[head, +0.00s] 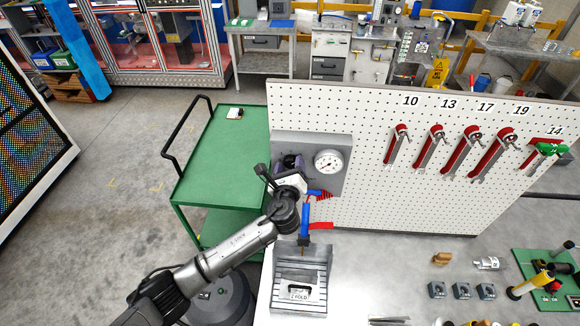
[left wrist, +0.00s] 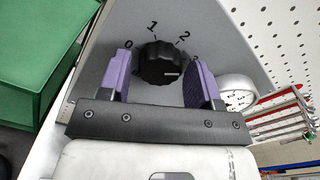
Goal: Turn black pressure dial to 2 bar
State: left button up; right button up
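The black pressure dial (left wrist: 158,64) is a ribbed knob on a grey panel, with the numbers 0, 1 and 2 around its top in the left wrist view. A further number is partly hidden by the right finger. I cannot make out where the dial points. My left gripper (left wrist: 160,80) has its purple fingers on either side of the dial, with gaps visible, so it is open around the knob. In the head view, my left gripper (head: 291,164) is in front of the grey panel (head: 340,142) and hides the dial. My right gripper is not in view.
A white round gauge (head: 328,162) sits right of the dial, close to the right finger. A green cart (head: 222,165) stands left.

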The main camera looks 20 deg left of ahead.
pick_arm(q)
jog(key=c, duration=0.7)
jog(key=shift+f, duration=0.1)
jog(key=shift+n+b, duration=0.4)
jog(key=shift+n, duration=0.1)
jog(key=n+b, duration=0.2)
jog(key=n, duration=0.1)
jog(key=shift+f, duration=0.1)
jog(key=n+b, duration=0.2)
jog(key=n, duration=0.2)
jog(key=shift+n+b, duration=0.35)
jog(key=shift+n, duration=0.45)
jog(key=shift+r, duration=0.2)
